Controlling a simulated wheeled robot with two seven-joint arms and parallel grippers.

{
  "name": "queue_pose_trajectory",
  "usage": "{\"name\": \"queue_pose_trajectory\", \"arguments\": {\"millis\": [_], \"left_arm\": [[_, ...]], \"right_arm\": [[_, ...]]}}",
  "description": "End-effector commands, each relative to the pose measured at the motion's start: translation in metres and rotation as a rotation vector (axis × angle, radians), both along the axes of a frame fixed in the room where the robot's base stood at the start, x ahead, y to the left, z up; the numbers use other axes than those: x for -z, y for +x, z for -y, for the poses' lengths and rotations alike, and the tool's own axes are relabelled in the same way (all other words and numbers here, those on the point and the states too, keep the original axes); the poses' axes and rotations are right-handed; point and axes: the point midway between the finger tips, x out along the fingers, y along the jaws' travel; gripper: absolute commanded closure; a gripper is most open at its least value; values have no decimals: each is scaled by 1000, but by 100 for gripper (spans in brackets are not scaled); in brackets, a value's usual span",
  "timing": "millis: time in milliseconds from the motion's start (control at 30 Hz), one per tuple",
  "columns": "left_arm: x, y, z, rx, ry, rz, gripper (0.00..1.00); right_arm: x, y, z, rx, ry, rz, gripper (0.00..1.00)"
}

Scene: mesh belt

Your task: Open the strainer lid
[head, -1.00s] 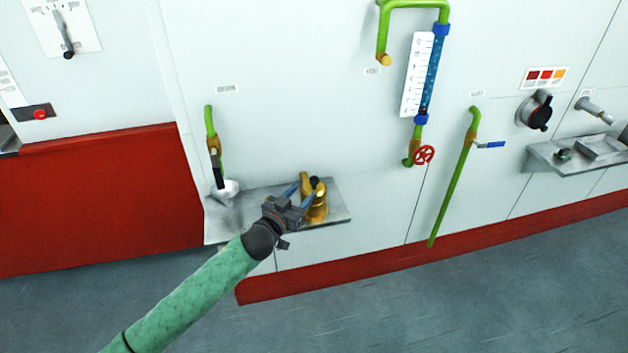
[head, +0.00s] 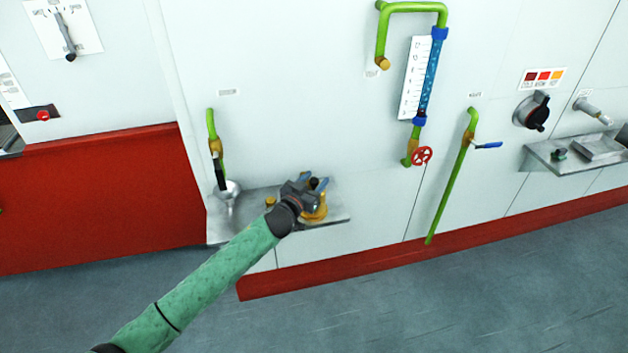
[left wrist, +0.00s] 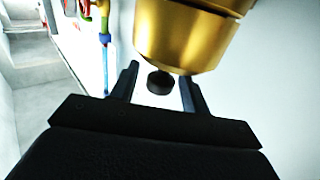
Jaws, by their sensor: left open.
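The brass strainer (head: 316,214) stands on a grey metal shelf against the white wall, mostly hidden behind my left gripper in the head view. In the left wrist view its brass body (left wrist: 185,38) fills the top middle. A black knob (left wrist: 160,82) sticks out from the brass body. My left gripper (head: 314,184) is open, with its blue fingers at the strainer's top. In the left wrist view the gripper's two fingers (left wrist: 160,85) stand apart, one on each side of the black knob, with gaps visible. My right gripper is out of view.
The grey shelf (head: 338,213) also carries a small brass piece (head: 270,201) and a silver funnel-like cup (head: 228,190) under a green pipe (head: 211,125). To the right are a red handwheel (head: 422,156) and a green pipe with a blue lever (head: 487,145).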

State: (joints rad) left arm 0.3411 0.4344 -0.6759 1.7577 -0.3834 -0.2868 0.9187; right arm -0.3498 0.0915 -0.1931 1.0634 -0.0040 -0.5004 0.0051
Motion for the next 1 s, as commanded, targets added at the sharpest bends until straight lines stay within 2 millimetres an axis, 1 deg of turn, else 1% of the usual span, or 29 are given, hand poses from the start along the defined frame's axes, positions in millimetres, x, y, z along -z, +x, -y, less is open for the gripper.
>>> {"name": "queue_pose_trajectory", "arguments": {"millis": [167, 200, 400, 1000], "left_arm": [[0, 0, 0, 0, 0, 0, 54], [0, 0, 0, 0, 0, 0, 62], [0, 0, 0, 0, 1, 0, 100], [-7, 6, -2, -2, 0, 4, 100]], "right_arm": [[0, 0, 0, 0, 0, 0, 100], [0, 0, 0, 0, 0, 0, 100], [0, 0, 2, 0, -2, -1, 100], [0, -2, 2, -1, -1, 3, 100]]}}
